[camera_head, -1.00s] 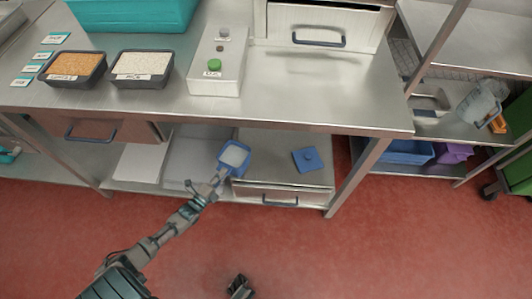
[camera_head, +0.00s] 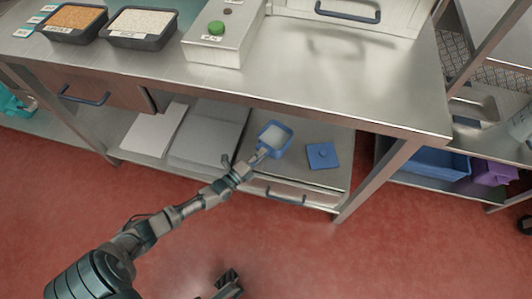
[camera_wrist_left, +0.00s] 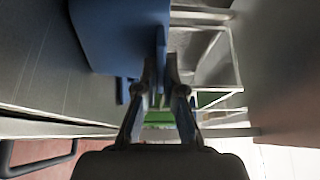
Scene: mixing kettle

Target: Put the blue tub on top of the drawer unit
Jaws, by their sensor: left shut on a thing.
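The blue tub (camera_head: 274,138), with pale contents, is over the left part of the drawer unit's top. The drawer unit (camera_head: 300,178) stands on the low shelf under the steel table. My left gripper (camera_head: 262,154) is shut on the tub's near side. In the left wrist view the tub (camera_wrist_left: 118,35) is at upper left, against the closed fingers (camera_wrist_left: 166,72). I cannot tell whether the tub's base touches the unit. A flat blue lid (camera_head: 322,155) with a knob lies on the unit, right of the tub. Part of my right gripper (camera_head: 229,283) shows at the bottom.
The steel tabletop (camera_head: 330,90) overhangs the low shelf. White boards (camera_head: 205,138) lie left of the drawer unit. A table leg (camera_head: 378,180) stands to its right. Black trays (camera_head: 142,28) and a box with a green button (camera_head: 222,40) stand on the table.

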